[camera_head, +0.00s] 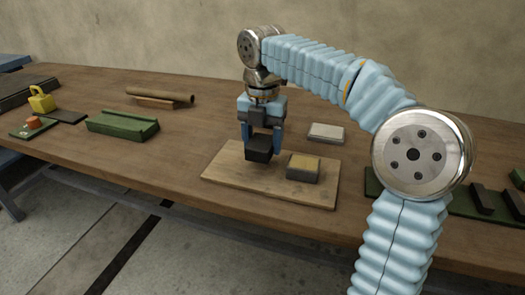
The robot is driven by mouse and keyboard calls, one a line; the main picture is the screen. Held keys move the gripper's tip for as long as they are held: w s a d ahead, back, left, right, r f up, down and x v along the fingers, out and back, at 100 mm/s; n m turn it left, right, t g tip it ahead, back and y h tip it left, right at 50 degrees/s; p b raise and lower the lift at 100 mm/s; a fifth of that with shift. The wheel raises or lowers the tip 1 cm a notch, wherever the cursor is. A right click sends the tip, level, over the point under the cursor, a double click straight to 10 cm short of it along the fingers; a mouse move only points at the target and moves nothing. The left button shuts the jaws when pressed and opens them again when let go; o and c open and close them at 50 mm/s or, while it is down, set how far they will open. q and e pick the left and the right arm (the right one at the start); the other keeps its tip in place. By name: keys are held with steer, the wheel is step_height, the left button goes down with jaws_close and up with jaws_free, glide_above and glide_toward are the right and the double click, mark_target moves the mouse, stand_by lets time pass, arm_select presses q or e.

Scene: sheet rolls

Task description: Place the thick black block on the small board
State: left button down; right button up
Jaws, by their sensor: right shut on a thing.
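My right gripper (262,133) points down above the wooden board (235,180) near the middle of the table. It is shut on a thick black block (260,152), which hangs between its fingers over the left back part of the board. Whether the block's underside touches the board I cannot tell. A grey block with a yellowish top (303,168) sits on the right part of the same board. My left gripper is not in view.
A pale grey block (326,133) lies behind the board. A green tray (122,125), a brown roll (160,95) and a yellow weight (41,100) are at the left. Dark blocks (482,198) stand on a green base at the right. The table's front edge is close to the board.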

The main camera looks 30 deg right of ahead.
mark_target(263, 151)
steer(key=shift+f, duration=1.65)
steer(key=shift+f, duration=0.2)
steer(key=o, duration=1.1)
steer(key=shift+o, duration=0.2)
steer(key=shift+r, duration=0.1)
step_height(263, 151, up, 11)
steer(key=shift+w+r+p, duration=0.1)
steer(key=shift+p, duration=0.6)
steer(key=shift+r, duration=0.55)
